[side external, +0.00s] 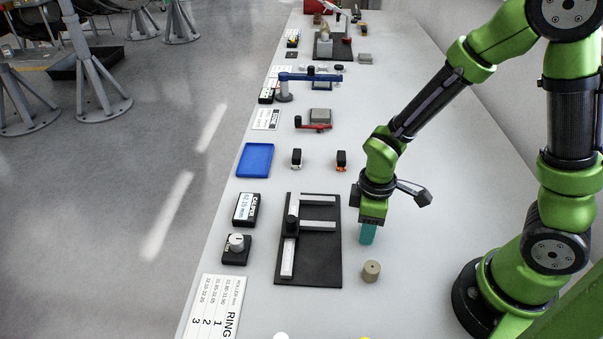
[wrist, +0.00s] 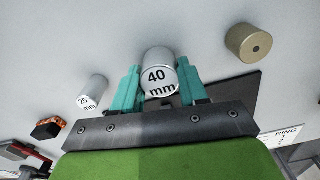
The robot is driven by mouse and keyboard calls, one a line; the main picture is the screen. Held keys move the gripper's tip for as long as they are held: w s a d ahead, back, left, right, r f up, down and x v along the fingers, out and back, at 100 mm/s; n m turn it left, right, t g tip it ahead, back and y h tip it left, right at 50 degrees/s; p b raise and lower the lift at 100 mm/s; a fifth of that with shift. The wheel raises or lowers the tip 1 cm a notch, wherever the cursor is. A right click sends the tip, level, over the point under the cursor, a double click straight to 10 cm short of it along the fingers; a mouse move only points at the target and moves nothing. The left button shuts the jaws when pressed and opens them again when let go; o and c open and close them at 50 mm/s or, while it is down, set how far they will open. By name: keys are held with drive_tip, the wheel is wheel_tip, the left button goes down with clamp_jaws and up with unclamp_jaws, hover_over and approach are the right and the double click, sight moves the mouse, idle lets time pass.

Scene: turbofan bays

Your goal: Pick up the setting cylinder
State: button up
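A silver cylinder marked 40 mm (wrist: 158,70) stands upright between the two teal fingers of my gripper (wrist: 160,88) in the wrist view. The fingers are on both sides of it and look slightly apart from its sides, so the gripper appears open around it. In the side view my gripper (side external: 368,234) points down close to the table, and the cylinder is hidden there. A smaller silver cylinder marked 25 mm (wrist: 90,92) stands to the left in the wrist view.
A beige cylinder with a centre hole (side external: 371,271) stands near my gripper; it also shows in the wrist view (wrist: 249,43). A black plate with a measuring slide (side external: 320,265) lies left of the gripper. A blue tray (side external: 256,160) and small blocks lie farther back.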

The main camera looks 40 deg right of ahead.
clamp_jaws()
drive_tip(key=shift+r, duration=0.15)
